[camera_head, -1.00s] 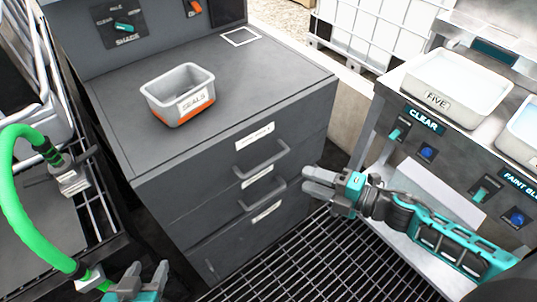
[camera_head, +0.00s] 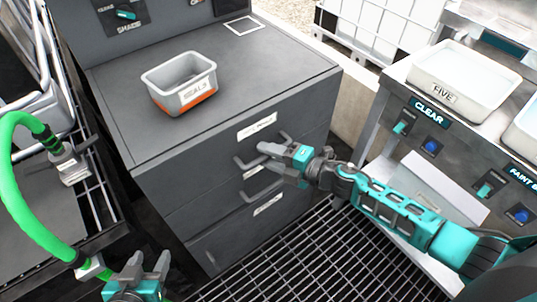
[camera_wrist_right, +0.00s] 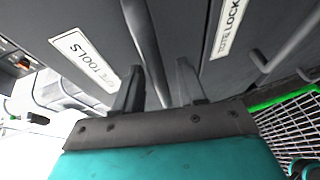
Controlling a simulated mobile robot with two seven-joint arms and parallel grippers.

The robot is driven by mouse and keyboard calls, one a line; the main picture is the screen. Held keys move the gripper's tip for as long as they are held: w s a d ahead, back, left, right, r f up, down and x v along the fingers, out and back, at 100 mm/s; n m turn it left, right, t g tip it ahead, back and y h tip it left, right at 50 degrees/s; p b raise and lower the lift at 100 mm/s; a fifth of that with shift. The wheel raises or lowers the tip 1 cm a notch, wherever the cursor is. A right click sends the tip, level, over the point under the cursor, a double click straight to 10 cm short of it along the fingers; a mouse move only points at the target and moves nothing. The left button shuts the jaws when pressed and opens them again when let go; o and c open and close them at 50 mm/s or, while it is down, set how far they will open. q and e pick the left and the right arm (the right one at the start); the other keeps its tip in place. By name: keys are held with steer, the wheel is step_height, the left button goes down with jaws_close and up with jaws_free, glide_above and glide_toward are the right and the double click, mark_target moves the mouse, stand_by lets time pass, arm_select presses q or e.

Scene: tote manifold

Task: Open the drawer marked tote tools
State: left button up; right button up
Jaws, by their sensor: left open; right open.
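The drawer marked tote tools is the top drawer of a dark grey cabinet (camera_head: 205,160), closed, with its white label (camera_head: 257,126) above a grey bar handle (camera_head: 240,161). The label reads TOOLS in the right wrist view (camera_wrist_right: 84,58). My right gripper (camera_head: 264,155) is open at this handle. In the right wrist view the handle bar (camera_wrist_right: 142,38) runs between the two spread fingers (camera_wrist_right: 158,72); contact cannot be told. My left gripper (camera_head: 150,264) is open and empty at the bottom left, away from the cabinet.
A lower drawer, labelled LOCK in the right wrist view (camera_wrist_right: 229,25), has its own handle (camera_head: 268,190) close below. A grey and orange SEALS bin (camera_head: 180,84) stands on the cabinet. A green hose (camera_head: 22,205) is at left; a steel bench (camera_head: 400,100) with switches stands at right.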

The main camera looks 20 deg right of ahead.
steer(key=shift+w+a, duration=0.15)
steer(key=shift+w, duration=0.05)
jaws_close()
stand_by(0.3)
